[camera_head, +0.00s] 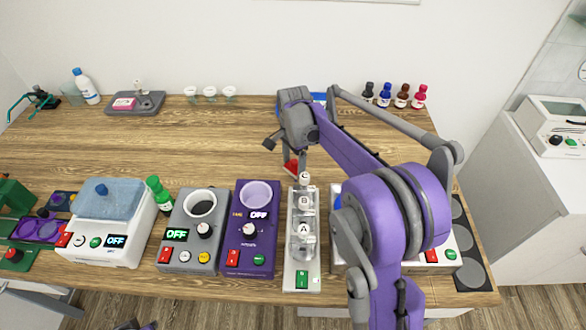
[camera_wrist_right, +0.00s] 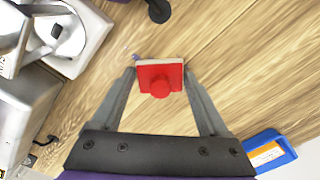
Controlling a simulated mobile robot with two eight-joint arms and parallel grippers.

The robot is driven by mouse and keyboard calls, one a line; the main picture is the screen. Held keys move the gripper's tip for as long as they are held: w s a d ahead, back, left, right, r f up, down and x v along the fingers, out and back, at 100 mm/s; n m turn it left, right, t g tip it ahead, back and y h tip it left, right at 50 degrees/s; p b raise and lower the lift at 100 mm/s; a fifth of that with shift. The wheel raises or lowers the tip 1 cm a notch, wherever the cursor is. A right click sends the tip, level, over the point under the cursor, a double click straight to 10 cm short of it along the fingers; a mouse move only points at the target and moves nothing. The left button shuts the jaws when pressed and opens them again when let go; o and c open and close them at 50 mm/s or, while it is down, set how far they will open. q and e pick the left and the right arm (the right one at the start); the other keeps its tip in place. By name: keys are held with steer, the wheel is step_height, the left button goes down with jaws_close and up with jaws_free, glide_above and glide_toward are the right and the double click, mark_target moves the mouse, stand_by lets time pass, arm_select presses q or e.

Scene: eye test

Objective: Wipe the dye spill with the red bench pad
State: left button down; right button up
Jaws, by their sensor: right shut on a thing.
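The red bench pad (camera_wrist_right: 160,80) has a round red knob and a pale edge along its far side. My right gripper (camera_wrist_right: 159,70) is shut on it, one finger at each side. In the head view the red pad (camera_head: 290,168) shows small below the wrist, low over or on the wooden bench; I cannot tell whether it touches. A small bluish-purple mark (camera_wrist_right: 135,57), which looks like part of the dye spill, shows beside the pad's far left corner in the wrist view. Any more of it is hidden.
Small bottles (camera_head: 385,95) stand at the back right. The bench's middle left is clear.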

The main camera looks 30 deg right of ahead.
steer(key=shift+w+d+f+p, duration=0.1)
steer(key=shift+w+d, duration=0.4)
steer(key=shift+w, duration=0.25)
steer(key=shift+w+d+f+p, duration=0.1)
steer(key=shift+w+d, duration=0.4)
steer(key=shift+w, duration=0.3)
steer(key=shift+w+d+p, duration=0.1)
steer(key=shift+w+d, duration=0.4)
steer(key=shift+w, duration=0.25)
steer(key=shift+s+d, duration=0.1)
steer(key=shift+s+a+f, duration=0.1)
steer(key=shift+s+a, duration=0.15)
steer(key=shift+s, duration=0.15)
steer(key=shift+s+a+b, duration=0.3)
steer(key=shift+s+a, duration=0.1)
steer(key=shift+s, duration=0.2)
steer(key=shift+s+a+b, duration=0.25)
steer(key=shift+s+a, duration=0.1)
steer(key=shift+s, duration=0.25)
steer(key=shift+c, duration=0.7)
steer(key=shift+s+a, duration=0.55)
steer(key=shift+s, duration=0.3)
steer(key=shift+s+a, duration=0.5)
steer(key=shift+s, duration=0.35)
